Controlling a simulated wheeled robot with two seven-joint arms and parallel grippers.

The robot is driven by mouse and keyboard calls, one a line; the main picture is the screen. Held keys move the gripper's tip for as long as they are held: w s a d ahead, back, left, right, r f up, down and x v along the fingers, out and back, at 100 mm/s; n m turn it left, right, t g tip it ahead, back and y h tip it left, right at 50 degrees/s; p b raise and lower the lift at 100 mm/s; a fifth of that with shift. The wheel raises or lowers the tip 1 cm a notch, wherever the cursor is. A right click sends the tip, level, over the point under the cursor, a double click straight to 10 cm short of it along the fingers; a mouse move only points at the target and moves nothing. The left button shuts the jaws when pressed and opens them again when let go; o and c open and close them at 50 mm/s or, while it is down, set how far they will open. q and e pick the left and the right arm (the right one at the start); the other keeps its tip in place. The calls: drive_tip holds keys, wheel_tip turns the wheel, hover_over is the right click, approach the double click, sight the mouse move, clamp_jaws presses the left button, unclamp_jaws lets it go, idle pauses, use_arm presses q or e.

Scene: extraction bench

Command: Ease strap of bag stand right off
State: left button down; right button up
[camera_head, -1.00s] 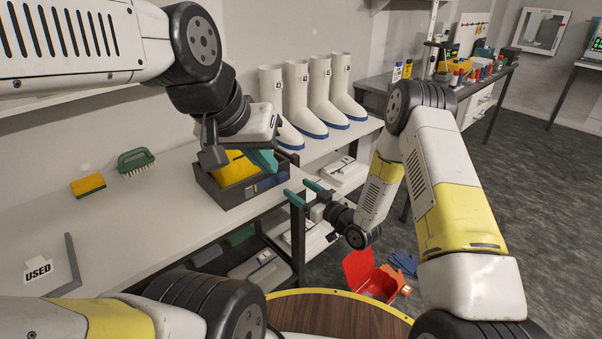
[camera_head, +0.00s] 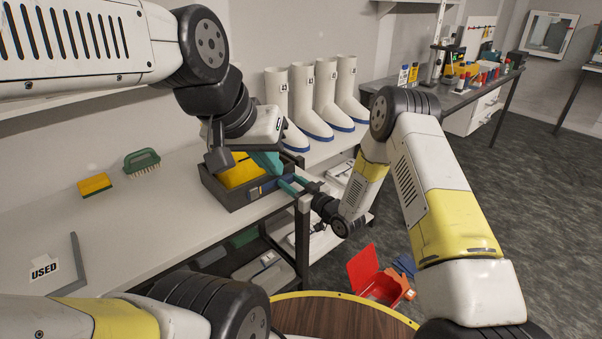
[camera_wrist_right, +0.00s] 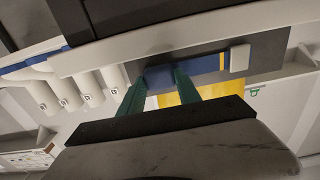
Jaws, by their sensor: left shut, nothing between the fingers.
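A dark grey open bag or box (camera_head: 228,197) stands on the bench edge with yellow contents (camera_head: 240,172). A blue strap (camera_head: 256,191) lies across its front side. In the right wrist view the strap (camera_wrist_right: 205,67) runs across the grey side, with a yellow stripe and a pale tab (camera_wrist_right: 240,57) at one end. My right gripper (camera_head: 286,184) is open, its teal fingers (camera_wrist_right: 160,82) apart and close to the strap; I cannot tell whether they touch it. My left gripper (camera_head: 270,164) is shut and empty, above the bag's right back part.
White boots (camera_head: 315,100) with blue soles stand behind the bag. A green brush (camera_head: 141,160), a yellow sponge (camera_head: 95,184) and a USED sign (camera_head: 44,269) lie on the left bench. A red open box (camera_head: 377,280) is on the floor.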

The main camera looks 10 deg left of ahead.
clamp_jaws()
drive_tip(key=s+a, duration=0.2)
drive_tip(key=shift+s+a, duration=0.1)
drive_tip(key=shift+s, duration=0.3)
drive_tip(key=o, duration=0.9)
unclamp_jaws()
drive_tip(key=shift+o, duration=0.2)
drive_tip(key=v, duration=0.7)
drive_tip(key=shift+s+d, duration=0.25)
drive_tip(key=shift+d, duration=0.1)
